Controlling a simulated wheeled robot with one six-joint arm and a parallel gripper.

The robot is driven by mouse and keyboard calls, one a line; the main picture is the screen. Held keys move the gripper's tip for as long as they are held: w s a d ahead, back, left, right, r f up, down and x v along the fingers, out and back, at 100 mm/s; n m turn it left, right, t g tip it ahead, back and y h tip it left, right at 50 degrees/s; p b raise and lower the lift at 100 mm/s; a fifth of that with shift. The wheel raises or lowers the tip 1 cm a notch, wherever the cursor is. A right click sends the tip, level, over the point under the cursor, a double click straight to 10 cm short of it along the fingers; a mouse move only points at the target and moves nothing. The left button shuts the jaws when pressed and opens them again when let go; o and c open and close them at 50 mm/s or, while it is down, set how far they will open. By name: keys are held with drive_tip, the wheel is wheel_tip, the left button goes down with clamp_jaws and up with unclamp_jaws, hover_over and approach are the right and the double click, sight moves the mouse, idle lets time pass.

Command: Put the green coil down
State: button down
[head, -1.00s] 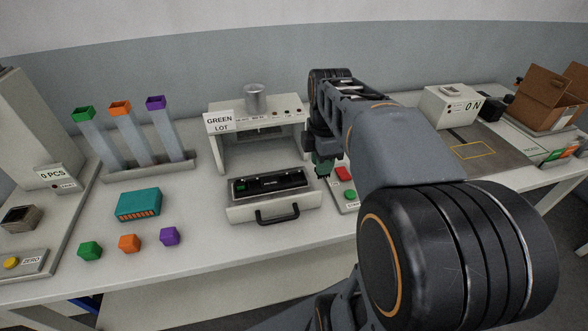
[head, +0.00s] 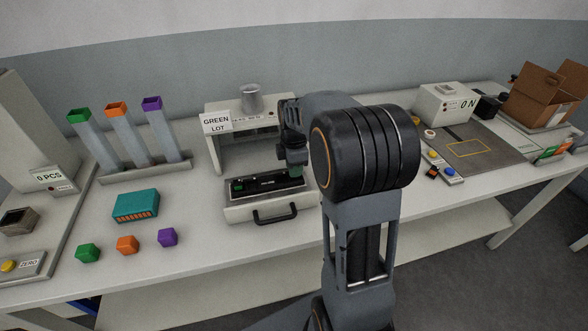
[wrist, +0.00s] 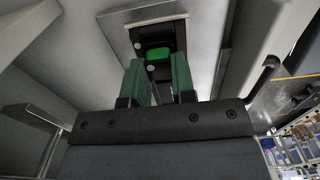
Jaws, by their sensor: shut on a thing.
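My gripper (head: 293,178) points down over the right part of the open drawer (head: 240,211) of the white press-like station labelled GREEN LOT. In the wrist view my two green-padded fingers (wrist: 160,70) are shut on the green coil (wrist: 159,54), a bright green block at their tips. How far it is above the black bed of the drawer cannot be told. A small green piece (head: 237,184) shows at the left end of that bed in the head view. The coil itself is hidden there by my gripper.
A drawer handle (head: 276,218) juts toward me. A clear cup (head: 251,99) stands on the station. To the left are a teal box (head: 135,205), coloured blocks (head: 127,245) and angled tubes (head: 131,135).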

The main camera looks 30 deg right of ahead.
drive_tip(key=shift+f, duration=0.45)
drive_tip(key=shift+f, duration=0.15)
drive_tip(key=c, duration=0.9)
unclamp_jaws()
drive_tip(key=shift+c, duration=0.2)
